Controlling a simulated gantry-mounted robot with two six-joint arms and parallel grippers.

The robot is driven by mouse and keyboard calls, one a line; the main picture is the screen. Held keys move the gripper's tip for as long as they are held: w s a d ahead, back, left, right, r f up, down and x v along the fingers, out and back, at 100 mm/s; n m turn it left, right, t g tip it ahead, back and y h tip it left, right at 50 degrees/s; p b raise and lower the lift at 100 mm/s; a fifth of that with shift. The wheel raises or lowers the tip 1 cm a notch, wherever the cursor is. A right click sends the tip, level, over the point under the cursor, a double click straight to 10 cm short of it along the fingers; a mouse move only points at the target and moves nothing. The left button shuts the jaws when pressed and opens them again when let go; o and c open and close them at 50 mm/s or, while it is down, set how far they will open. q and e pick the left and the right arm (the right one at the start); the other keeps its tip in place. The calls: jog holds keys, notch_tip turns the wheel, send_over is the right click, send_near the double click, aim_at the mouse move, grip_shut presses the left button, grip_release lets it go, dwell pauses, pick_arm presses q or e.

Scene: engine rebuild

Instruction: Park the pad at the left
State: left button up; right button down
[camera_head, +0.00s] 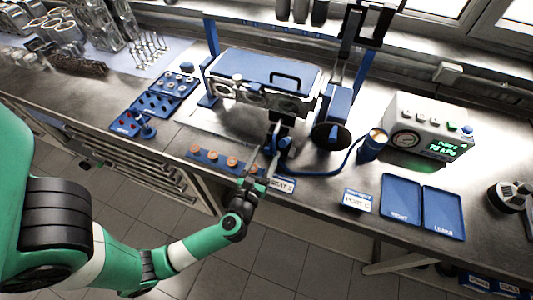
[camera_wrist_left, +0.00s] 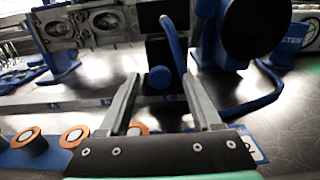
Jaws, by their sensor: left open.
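The pad appears to be the black block (camera_wrist_left: 165,48) with a blue round-ended handle (camera_wrist_left: 160,78), in front of the cylinder head (camera_wrist_left: 85,25). In the head view the black block (camera_head: 283,117) is at the right part of the head's front face. My left gripper (camera_head: 266,160) is open and empty, in front of the block and low. In the left wrist view its fingers stand on either side of the handle's round end, which shows between the tips. I cannot tell whether they touch it. My right gripper is not in view.
A blue strip with orange-topped round parts (camera_head: 232,161) lies left of my gripper. A blue hose (camera_head: 330,172) runs on the bench to the right, towards a gauge box (camera_head: 427,125). Two blue trays (camera_head: 443,212) lie at the right. A black wheel (camera_head: 331,136) stands right of the block.

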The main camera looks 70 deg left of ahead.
pick_arm(q)
jog(key=shift+w+a, duration=0.25)
jog(key=shift+a, duration=0.05)
grip_shut()
dwell(1.3)
